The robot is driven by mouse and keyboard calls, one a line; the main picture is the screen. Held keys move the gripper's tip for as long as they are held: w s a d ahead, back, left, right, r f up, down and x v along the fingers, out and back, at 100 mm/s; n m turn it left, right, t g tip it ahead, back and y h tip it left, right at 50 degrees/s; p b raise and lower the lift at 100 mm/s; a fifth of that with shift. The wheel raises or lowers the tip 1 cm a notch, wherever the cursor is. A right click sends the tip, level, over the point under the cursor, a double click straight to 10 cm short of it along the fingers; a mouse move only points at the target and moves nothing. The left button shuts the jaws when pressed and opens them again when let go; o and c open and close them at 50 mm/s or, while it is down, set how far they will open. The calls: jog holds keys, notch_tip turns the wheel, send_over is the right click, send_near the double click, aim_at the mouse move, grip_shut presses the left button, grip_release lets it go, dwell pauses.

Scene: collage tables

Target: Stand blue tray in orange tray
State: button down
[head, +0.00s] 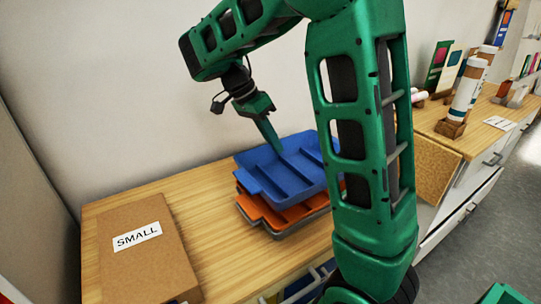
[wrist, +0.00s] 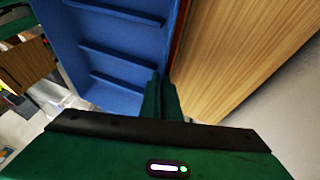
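The blue tray (head: 290,178) has cross ridges inside and lies roughly flat over the orange tray (head: 262,212). Orange rim shows below its near and left sides; I cannot tell whether they touch. My gripper (head: 275,147) points down at the blue tray's far left edge. In the wrist view, the fingers (wrist: 162,92) are close together with the rim of the blue tray (wrist: 115,35) between them. The gripper appears shut on that rim. A thin orange strip of the orange tray (wrist: 179,35) shows beside it. My arm hides the trays' right end.
A grey tray (head: 283,235) lies under the orange one on the wooden table (head: 205,235). A brown box marked SMALL (head: 138,250) is at the left. The wall is close behind. Bare wood lies between box and trays.

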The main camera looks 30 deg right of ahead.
aim_at(274, 157)
jog(key=shift+d+f, duration=0.1)
jog(key=shift+f, duration=1.95)
jog(key=shift+f, duration=0.3)
jog(key=c, duration=2)
grip_release()
jog(key=shift+s+f, duration=0.1)
jog(key=shift+s, duration=0.05)
jog(key=shift+f, duration=0.1)
